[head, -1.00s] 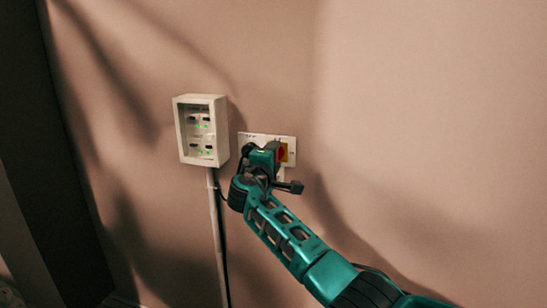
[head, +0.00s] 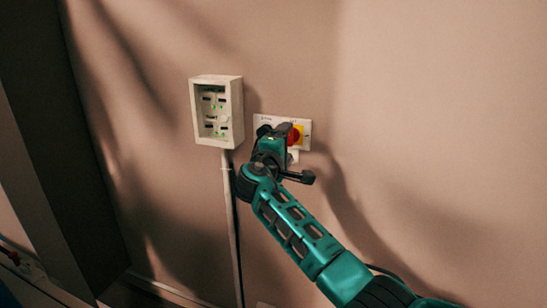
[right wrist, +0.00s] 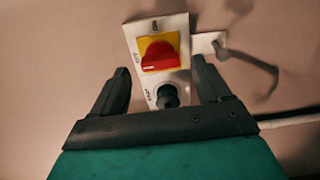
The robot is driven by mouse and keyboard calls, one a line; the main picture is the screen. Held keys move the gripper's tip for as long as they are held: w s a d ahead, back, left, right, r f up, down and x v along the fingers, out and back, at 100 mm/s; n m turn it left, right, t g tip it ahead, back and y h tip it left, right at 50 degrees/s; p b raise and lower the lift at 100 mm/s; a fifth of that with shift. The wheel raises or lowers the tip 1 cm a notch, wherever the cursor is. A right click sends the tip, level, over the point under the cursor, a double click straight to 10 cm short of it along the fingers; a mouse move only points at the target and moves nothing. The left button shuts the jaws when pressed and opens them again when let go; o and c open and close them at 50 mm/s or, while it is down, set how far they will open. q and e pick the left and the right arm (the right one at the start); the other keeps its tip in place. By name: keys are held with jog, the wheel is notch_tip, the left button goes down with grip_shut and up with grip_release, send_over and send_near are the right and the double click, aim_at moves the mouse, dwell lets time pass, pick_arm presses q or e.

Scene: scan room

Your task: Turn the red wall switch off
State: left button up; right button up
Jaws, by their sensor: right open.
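The red wall switch (head: 295,136) is a rotary knob on a yellow square, on a white wall plate. In the right wrist view the red switch (right wrist: 160,57) shows whole, with a black round fitting (right wrist: 167,96) below it. My right gripper (head: 277,133) is in front of the plate and hides part of it in the head view. In the right wrist view its open, empty fingers (right wrist: 160,72) stand left and right of the plate, with the knob between them in the picture. I cannot tell how far the fingertips are from the wall. My left gripper is not in view.
A white box (head: 217,112) with green lights and slots is on the wall left of the switch. A conduit (head: 230,220) runs down from it. In the right wrist view a cable (right wrist: 250,62) curves beside the switch. The wall at right is clear.

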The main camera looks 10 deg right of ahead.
jog(key=v, duration=0.9)
jog(key=shift+s+a+b, duration=0.25)
jog(key=shift+s+b, duration=0.05)
jog(key=s+f+m+g+y, duration=0.15)
jog(key=s+f+y, duration=0.35)
jog(key=f, duration=0.8)
jog(key=s+f+g+y, duration=0.25)
jog(key=s+f, duration=0.35)
jog(key=f, duration=0.7)
jog(key=s+d+f+m+y, duration=0.1)
jog(key=s+f+m+y, duration=0.1)
jog(key=s, duration=0.8)
jog(key=s+d+f+m+y, duration=0.2)
jog(key=s+f+m, duration=0.3)
jog(key=s, duration=0.5)
jog(key=shift+s+d+f+y, duration=0.15)
jog(key=shift+d+f+y, duration=0.2)
jog(key=shift+f, duration=0.3)
jog(key=shift+c, duration=0.3)
